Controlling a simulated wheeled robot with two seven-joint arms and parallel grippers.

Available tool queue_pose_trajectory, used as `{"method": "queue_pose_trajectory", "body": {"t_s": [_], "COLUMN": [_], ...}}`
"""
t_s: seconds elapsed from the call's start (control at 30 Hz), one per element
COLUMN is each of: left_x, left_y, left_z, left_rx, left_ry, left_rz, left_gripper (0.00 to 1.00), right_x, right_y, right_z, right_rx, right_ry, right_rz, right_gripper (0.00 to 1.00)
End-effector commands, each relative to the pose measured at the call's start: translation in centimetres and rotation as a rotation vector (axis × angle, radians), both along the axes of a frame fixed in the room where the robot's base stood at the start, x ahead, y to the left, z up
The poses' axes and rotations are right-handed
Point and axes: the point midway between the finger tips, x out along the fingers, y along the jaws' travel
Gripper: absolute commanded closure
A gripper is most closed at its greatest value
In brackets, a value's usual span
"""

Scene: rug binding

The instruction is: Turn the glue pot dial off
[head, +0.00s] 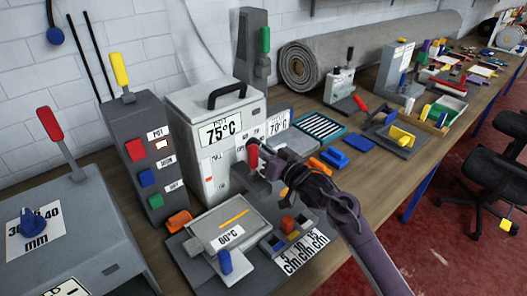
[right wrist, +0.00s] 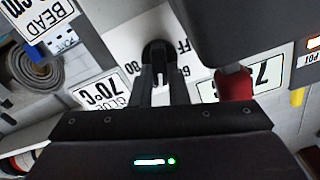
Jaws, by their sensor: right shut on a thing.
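The glue pot (head: 187,128) is a pale box with a black carry handle and a 75°C display, standing on the bench in the head view. Its black dial (right wrist: 157,50) shows in the right wrist view, on a white plate marked 80, 60 and partly hidden letters ending in FF. My right gripper (right wrist: 160,72) is shut on the dial, one finger on each side of it. In the head view my right gripper (head: 250,146) reaches the pot's right front and hides the dial. My left gripper is not in view.
A red handle (right wrist: 233,84) sits close beside my right fingers. A grey post with coloured buttons (head: 136,140) stands left of the pot. A low 60°C plate unit (head: 203,233) lies in front. A rolled rug (head: 350,60) lies behind.

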Motion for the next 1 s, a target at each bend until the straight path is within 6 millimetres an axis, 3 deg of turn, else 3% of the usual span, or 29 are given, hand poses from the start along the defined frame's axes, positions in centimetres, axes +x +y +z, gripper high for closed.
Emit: {"method": "queue_pose_trajectory", "body": {"t_s": [0.27, 0.3, 0.47, 0.8, 1.0], "left_x": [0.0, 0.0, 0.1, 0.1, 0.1], "left_y": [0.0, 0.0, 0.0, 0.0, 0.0], "left_z": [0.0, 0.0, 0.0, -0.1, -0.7], "left_rx": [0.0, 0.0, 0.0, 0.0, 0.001], "left_ry": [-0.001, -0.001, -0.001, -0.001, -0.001], "left_rz": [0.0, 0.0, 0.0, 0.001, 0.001], "left_gripper": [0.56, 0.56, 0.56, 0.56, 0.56], "right_x": [0.0, 0.0, 0.0, 0.0, 0.0], "right_y": [0.0, 0.0, 0.0, 0.0, 0.0], "right_z": [-0.1, -0.1, -0.1, 0.3, 3.2], "right_rx": [-0.002, -0.002, -0.001, 0.0, 0.0], "right_ry": [0.003, 0.003, 0.002, 0.0, -0.005], "right_rz": [0.0, 0.0, 0.0, 0.0, 0.001], "right_gripper": [1.0, 0.84, 0.64, 0.64, 0.64]}}
